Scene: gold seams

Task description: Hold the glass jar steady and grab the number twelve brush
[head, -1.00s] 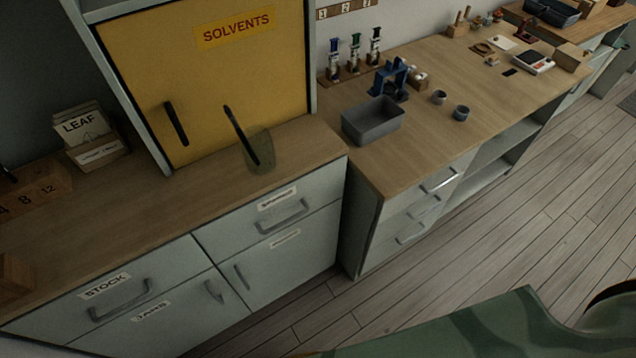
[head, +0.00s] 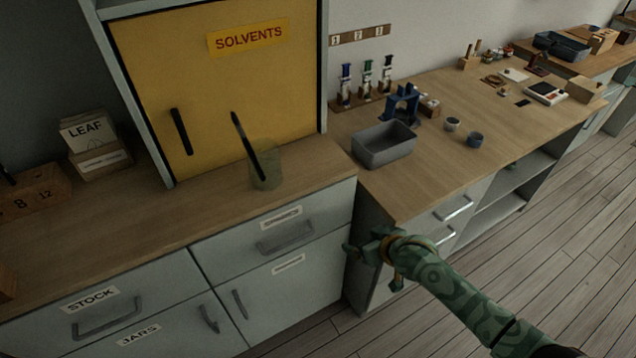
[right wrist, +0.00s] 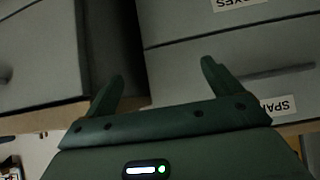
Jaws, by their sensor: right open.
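A clear, greenish glass jar (head: 270,176) stands upright on the wooden counter in front of the yellow cabinet. A dark brush (head: 242,133) leans in it, tilted to the upper left, its top well above the rim. No number can be read on the brush. My green right gripper (head: 362,254) is in front of the counter's right end, lower than the jar and to its right, apart from it. In the right wrist view the right gripper (right wrist: 163,74) is open and empty, facing drawer fronts. My left gripper is not in view.
The yellow solvents cabinet (head: 245,95) rises behind the jar. A wooden block numbered 8 and 12 (head: 36,196) and a leaf card box (head: 92,145) stand at the left. A grey bin (head: 384,146) sits on the right bench. Counter left of the jar is clear.

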